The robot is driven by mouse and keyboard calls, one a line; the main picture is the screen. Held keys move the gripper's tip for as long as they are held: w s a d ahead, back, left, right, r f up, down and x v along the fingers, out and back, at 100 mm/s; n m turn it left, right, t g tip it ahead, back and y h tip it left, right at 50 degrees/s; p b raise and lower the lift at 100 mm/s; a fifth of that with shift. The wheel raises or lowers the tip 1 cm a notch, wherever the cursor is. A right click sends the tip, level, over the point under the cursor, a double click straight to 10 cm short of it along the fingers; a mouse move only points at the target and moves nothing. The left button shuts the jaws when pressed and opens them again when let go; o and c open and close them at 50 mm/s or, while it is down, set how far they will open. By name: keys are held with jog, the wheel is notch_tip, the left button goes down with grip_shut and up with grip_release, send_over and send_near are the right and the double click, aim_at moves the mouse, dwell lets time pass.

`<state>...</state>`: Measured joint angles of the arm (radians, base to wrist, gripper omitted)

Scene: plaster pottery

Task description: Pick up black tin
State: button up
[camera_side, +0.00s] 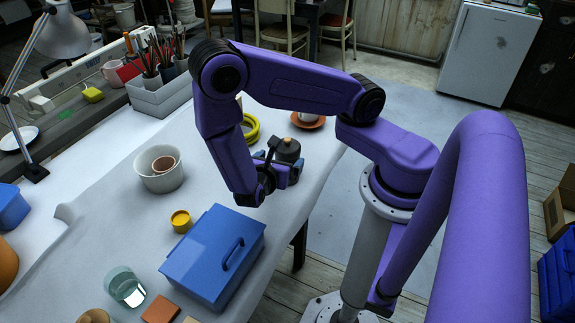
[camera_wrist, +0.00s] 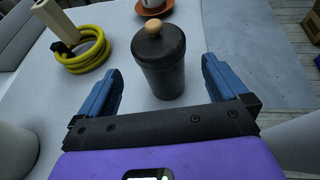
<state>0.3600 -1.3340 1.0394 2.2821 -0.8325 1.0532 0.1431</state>
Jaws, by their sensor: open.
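The black tin (camera_wrist: 162,68) is a dark upright cylinder with a lid and a round wooden knob. In the wrist view it stands on the white-covered table just ahead of my gripper (camera_wrist: 163,88), roughly centred between the two blue fingers. The fingers are spread, one on each side of the tin's lower part, with gaps to it. In the side view the black tin (camera_side: 287,151) shows beyond my gripper (camera_side: 279,165), which partly hides its lower part.
Coiled yellow hose (camera_wrist: 84,54) lies left of the tin. A cup on an orange saucer (camera_side: 308,121) stands behind it. A blue box (camera_side: 213,256), a yellow jar (camera_side: 181,221) and a white bowl (camera_side: 158,171) are nearer the side camera. The table's edge is to the right.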

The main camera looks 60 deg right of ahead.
jog(key=shift+w+d+f, duration=0.2)
jog(key=shift+d+f, duration=0.7)
jog(key=shift+d, duration=0.25)
jog(key=shift+w+d+f, duration=0.2)
jog(key=shift+d+f, duration=0.75)
jog(key=shift+d, duration=0.15)
jog(key=shift+w+d+f, duration=0.2)
jog(key=shift+d+f, duration=0.7)
jog(key=shift+d, duration=0.25)
jog(key=c, duration=1.1)
jog(key=shift+o, duration=0.2)
jog(key=shift+r, duration=0.15)
